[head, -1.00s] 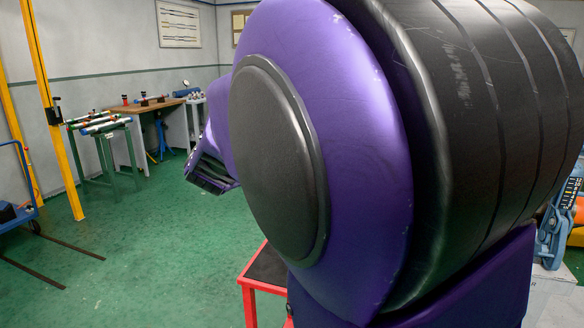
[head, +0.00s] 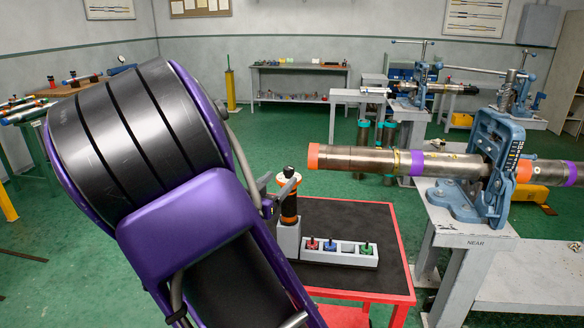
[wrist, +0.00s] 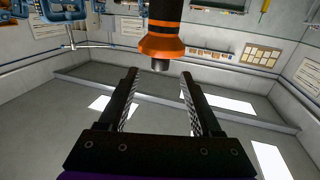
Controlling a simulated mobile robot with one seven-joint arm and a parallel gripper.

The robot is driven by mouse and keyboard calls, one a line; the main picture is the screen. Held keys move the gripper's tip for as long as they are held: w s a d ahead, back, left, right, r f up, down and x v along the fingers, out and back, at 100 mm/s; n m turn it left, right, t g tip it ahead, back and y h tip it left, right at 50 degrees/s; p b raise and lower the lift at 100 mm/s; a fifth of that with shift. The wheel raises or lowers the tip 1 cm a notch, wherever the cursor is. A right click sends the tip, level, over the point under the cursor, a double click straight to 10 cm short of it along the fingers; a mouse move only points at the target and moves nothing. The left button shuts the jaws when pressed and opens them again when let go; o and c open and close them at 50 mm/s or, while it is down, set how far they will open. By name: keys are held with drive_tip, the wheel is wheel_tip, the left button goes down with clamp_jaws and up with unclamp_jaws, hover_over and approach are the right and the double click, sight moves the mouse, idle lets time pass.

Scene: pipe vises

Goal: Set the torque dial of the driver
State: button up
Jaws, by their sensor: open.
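The driver (head: 289,199) stands upright in a grey holder (head: 287,238) on the red-framed cart. It has a dark body, orange bands and a dark knob on top. In the wrist view the scene is upside down, and the driver (wrist: 162,35) hangs from the top edge, with a flared orange collar and a short dark tip. My gripper (wrist: 159,74) is open and empty, its two dark fingers apart. The driver's tip appears just beyond the gap between the fingertips, with no visible contact. I cannot make out dial markings. My arm fills the left of the head view.
A pale block (head: 340,254) with several coloured pieces sits beside the holder on the cart's black top (head: 372,222). A blue vise (head: 490,165) clamps a long pipe (head: 385,160), whose orange end reaches over the cart's far side. Green floor lies open behind.

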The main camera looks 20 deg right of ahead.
drive_tip(key=x, duration=0.9)
drive_tip(key=shift+w+d+b, duration=0.15)
drive_tip(key=shift+d+b, duration=0.05)
drive_tip(key=shift+b, duration=0.1)
clamp_jaws()
